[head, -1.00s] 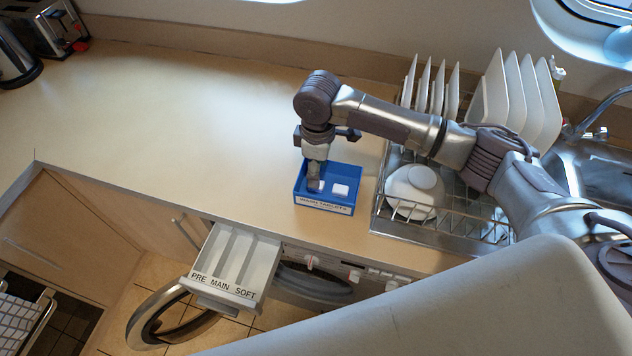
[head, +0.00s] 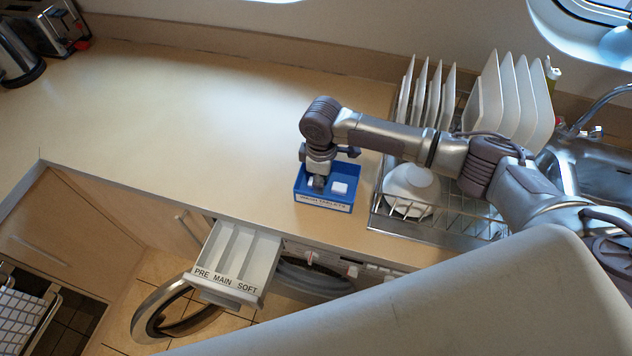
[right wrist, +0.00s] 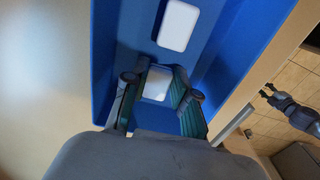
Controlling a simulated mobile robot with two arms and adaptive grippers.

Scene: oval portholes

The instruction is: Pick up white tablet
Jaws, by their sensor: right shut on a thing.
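Two white tablets lie in a small blue box on the counter. My right gripper (head: 319,184) reaches down into the box from above. It is shut on the white tablet (right wrist: 157,84) at the box's left side in the head view, mostly hidden there by the fingers. The other white tablet (head: 340,189) lies free to its right and also shows in the right wrist view (right wrist: 178,25), beyond the fingers. My left gripper (right wrist: 268,90) shows small at the right of the right wrist view, over the floor, with its fingers apart and empty.
The blue box (head: 323,206) has low walls around the fingers. A dish rack (head: 450,226) with plates and a bowl stands close to its right. An open detergent drawer (head: 232,255) juts out below the counter edge. The counter (head: 190,110) to the left is clear.

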